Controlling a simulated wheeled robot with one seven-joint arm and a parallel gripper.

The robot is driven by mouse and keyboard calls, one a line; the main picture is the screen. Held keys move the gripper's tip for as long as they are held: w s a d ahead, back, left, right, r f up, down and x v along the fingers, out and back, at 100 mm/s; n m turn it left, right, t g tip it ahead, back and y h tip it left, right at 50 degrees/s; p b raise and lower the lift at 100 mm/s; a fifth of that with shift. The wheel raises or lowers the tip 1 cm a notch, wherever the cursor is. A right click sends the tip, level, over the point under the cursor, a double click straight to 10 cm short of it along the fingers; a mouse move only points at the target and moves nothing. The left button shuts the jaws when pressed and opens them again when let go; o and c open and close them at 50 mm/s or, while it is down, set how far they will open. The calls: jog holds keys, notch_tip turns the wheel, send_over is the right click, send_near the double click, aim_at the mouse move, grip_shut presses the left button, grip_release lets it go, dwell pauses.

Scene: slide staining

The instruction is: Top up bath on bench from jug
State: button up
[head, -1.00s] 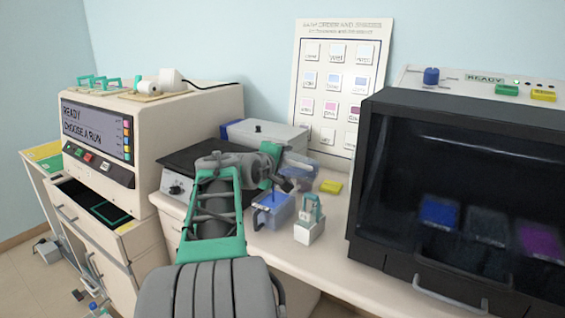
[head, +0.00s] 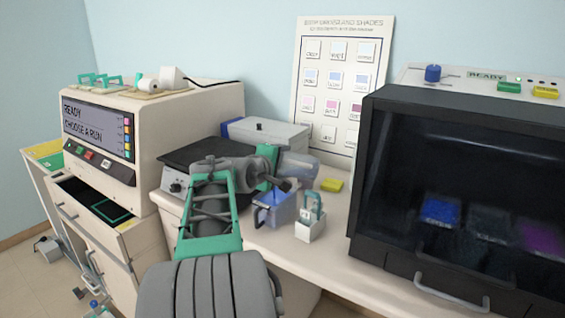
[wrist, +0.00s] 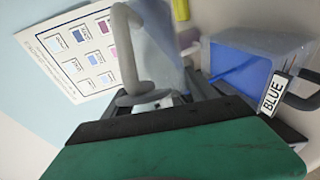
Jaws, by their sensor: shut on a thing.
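My gripper (head: 284,180) is shut on the handle of a clear, bluish jug (head: 300,167). The jug is above and just behind the bath and looks tilted. In the wrist view, the jug (wrist: 160,45) and its pale handle (wrist: 125,50) rise beyond my gripper (wrist: 165,101). The bath (head: 280,213) is a clear box with blue liquid, standing on the bench. My gripper partly hides it in the head view. In the wrist view, the bath (wrist: 290,52) bears a BLUE label, and a darker blue streak shows inside. I cannot tell whether that is a pouring stream.
A small white holder with a green-handled rack (head: 311,228) stands right of the bath. A yellow block (head: 331,185) lies behind. A dark glass-fronted cabinet (head: 440,190) bounds the right. A grey lidded box (head: 265,133) and a black-topped device (head: 190,160) stand behind my arm.

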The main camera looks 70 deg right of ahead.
jog(key=shift+r, duration=0.1)
dwell(0.4)
jog(key=shift+s+r+m+p, duration=0.3)
jog(key=shift+r+m, duration=0.1)
jog(key=shift+r, duration=0.1)
jog(key=shift+w+f+t, duration=0.1)
jog(key=shift+t, duration=0.2)
jog(key=shift+s+d+r+m+y, duration=0.15)
jog(key=shift+s+r+m+y, duration=0.2)
jog(key=shift+r+m, duration=0.2)
jog(key=shift+r+t, duration=0.25)
jog(key=shift+t, duration=0.15)
jog(key=shift+w+m, duration=0.1)
jog(key=shift+m, duration=0.15)
